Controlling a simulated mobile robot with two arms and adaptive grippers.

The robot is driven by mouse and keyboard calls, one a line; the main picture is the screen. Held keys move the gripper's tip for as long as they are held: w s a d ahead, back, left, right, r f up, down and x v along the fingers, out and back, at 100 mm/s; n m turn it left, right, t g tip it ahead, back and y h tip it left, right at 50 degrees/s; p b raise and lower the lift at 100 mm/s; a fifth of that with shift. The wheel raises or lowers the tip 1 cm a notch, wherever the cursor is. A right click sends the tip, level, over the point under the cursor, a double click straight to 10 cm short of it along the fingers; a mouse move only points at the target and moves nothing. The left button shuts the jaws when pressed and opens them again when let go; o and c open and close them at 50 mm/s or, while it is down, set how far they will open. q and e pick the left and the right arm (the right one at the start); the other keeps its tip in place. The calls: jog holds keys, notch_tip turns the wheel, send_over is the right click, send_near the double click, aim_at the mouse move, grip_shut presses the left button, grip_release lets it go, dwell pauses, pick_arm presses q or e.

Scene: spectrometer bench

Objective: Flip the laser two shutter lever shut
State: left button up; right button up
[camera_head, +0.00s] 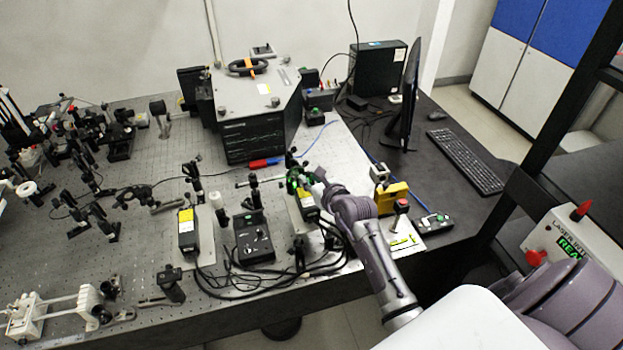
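My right arm reaches in from the lower right over the bench. Its gripper (313,180) is at the second yellow-labelled laser box (307,208), close to the green-lit mount at that box's far end. The gripper is small and dark here, so I cannot tell whether its fingers are open or touching anything. The shutter lever cannot be made out; the gripper and mount crowd that spot. A similar laser box (187,232) with a yellow label stands further left on its own plate. My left gripper is not in view.
A black control box (253,237) with cables sits between the two lasers. A yellow block (391,198) and a red-topped button (401,206) are right of my gripper. Optics crowd the left; a monitor (403,100) stands right.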

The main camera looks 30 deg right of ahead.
jog(key=shift+o, duration=0.5)
jog(key=v, duration=1.2)
jog(key=shift+a, duration=0.1)
jog(key=shift+w+a+r, duration=0.1)
